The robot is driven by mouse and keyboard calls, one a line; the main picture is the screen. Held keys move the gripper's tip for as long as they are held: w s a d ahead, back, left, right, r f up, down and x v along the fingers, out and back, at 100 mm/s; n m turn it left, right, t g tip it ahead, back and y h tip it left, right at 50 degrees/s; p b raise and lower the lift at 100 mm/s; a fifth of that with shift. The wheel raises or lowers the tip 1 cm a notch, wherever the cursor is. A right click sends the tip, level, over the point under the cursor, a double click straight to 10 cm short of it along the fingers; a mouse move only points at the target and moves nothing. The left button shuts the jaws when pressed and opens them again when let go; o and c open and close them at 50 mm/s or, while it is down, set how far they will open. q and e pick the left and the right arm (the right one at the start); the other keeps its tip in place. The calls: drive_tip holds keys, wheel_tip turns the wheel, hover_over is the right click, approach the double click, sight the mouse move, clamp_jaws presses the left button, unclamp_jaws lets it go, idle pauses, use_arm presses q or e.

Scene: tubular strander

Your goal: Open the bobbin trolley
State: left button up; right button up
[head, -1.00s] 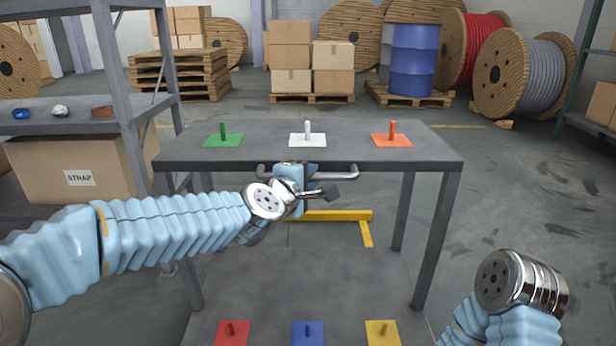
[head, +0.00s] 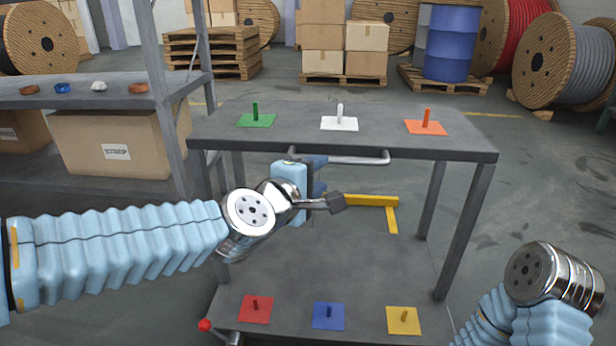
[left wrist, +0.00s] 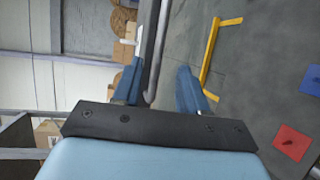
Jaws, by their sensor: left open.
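The bobbin trolley is a dark grey two-level cart with a top deck (head: 290,120) and a lower shelf (head: 290,275). A grey bar handle (head: 355,160) runs along the front edge of its top deck. My left gripper (head: 310,165) is at the left part of this handle, which it partly hides. In the left wrist view my blue fingers (left wrist: 160,75) are apart, and the handle bar (left wrist: 150,97) shows between them; I cannot tell if they touch it. My right arm shows at lower right, but its gripper does not.
Green (head: 256,120), white (head: 339,123) and orange (head: 426,127) peg plates sit on the top deck; red (head: 256,310), blue (head: 328,317) and yellow (head: 403,321) ones sit below. A red knob (head: 205,325) shows at lower left. A metal shelf (head: 80,92) stands close at left.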

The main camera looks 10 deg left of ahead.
use_arm(q)
drive_tip(key=v, duration=0.3)
drive_tip(key=shift+s+a, duration=0.1)
drive_tip(key=shift+s, duration=0.05)
drive_tip(key=w+a+f+m+g+y+p, duration=0.1)
drive_tip(key=a+f+m+g+p, duration=0.15)
drive_tip(key=f, duration=0.95)
drive_tip(key=w+a+f+m+g+y+p, duration=0.1)
drive_tip(key=f+m+g+p, duration=0.25)
drive_tip(key=f, duration=0.85)
drive_tip(key=s+a+f+m+g+p, duration=0.3)
drive_tip(key=s+f+m+g+p, duration=0.2)
drive_tip(key=s+f, duration=1.4)
drive_tip(key=f+m+g, duration=0.1)
drive_tip(key=g, duration=0.2)
